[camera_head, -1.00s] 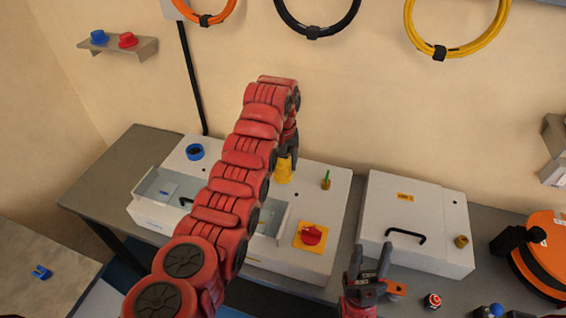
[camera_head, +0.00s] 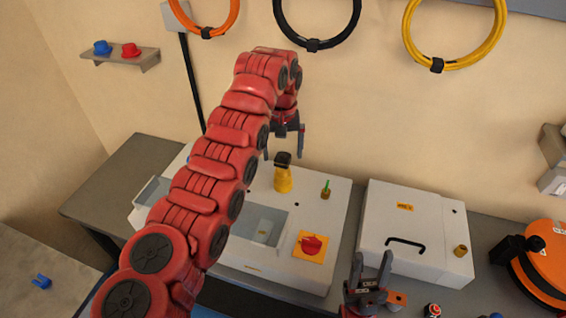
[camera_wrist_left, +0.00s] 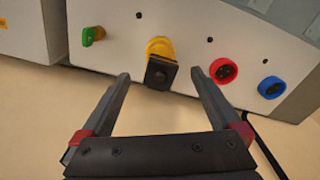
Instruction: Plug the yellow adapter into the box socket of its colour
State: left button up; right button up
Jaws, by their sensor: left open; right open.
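The yellow adapter (camera_head: 283,180) stands upright on the white box (camera_head: 325,215), its black end facing up. In the left wrist view the adapter (camera_wrist_left: 161,62) sits against the box face on a yellow base; how deep it is seated is hidden. My left gripper (camera_head: 286,147) is open and empty above the adapter, apart from it. In the left wrist view its fingers (camera_wrist_left: 160,82) spread to either side below the black end. A red socket (camera_wrist_left: 223,70) and a blue socket (camera_wrist_left: 271,87) lie beside it. My right gripper (camera_head: 371,268) is open and empty near the front.
A green-pinned brass fitting (camera_head: 326,190) and a red rotary switch (camera_head: 311,244) are on the box. A second white box (camera_head: 417,210) with a black handle stands at right. Cable loops (camera_head: 318,22) hang on the wall. My left arm covers the box's left part.

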pick_arm(q)
notch_tip(320, 180, up, 5)
jog(key=shift+f+b, duration=0.1)
jog(key=shift+b, duration=0.3)
jog(key=shift+s+r, duration=0.1)
jog(key=shift+r, duration=0.3)
notch_tip(320, 180, up, 3)
jog(key=shift+f+p, duration=0.15)
jog(key=shift+p, duration=0.95)
